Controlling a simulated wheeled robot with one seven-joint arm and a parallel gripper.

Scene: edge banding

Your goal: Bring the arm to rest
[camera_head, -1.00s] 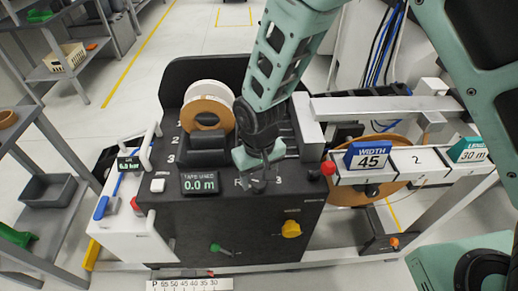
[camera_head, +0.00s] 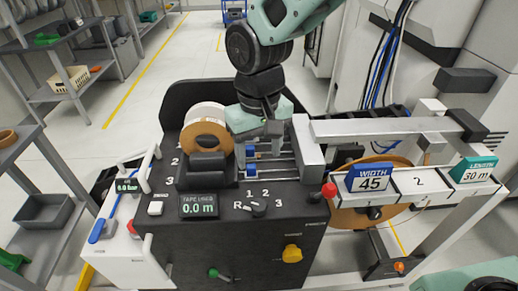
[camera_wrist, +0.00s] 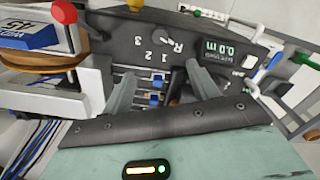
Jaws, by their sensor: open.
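My gripper (camera_head: 257,148) hangs over the slotted part of the black machine panel (camera_head: 180,235), above the small blue sliders (camera_head: 250,172). In the wrist view its two fingers (camera_wrist: 160,78) stand wide apart, with nothing between them but the view of the blue sliders (camera_wrist: 157,98) below. The dark rotary knob (camera_head: 260,208), among the marks R, 1, 2 and 3, is clear of my gripper. I cannot tell whether a fingertip touches the panel.
A tape roll (camera_head: 206,133) stands left of my gripper. The display (camera_head: 199,206) reads 0.0 m. A grey rail (camera_head: 390,127), a red knob (camera_head: 329,190) and a blue "WIDTH 45" sign (camera_head: 369,178) are on the right. Shelves (camera_head: 75,85) stand at the far left.

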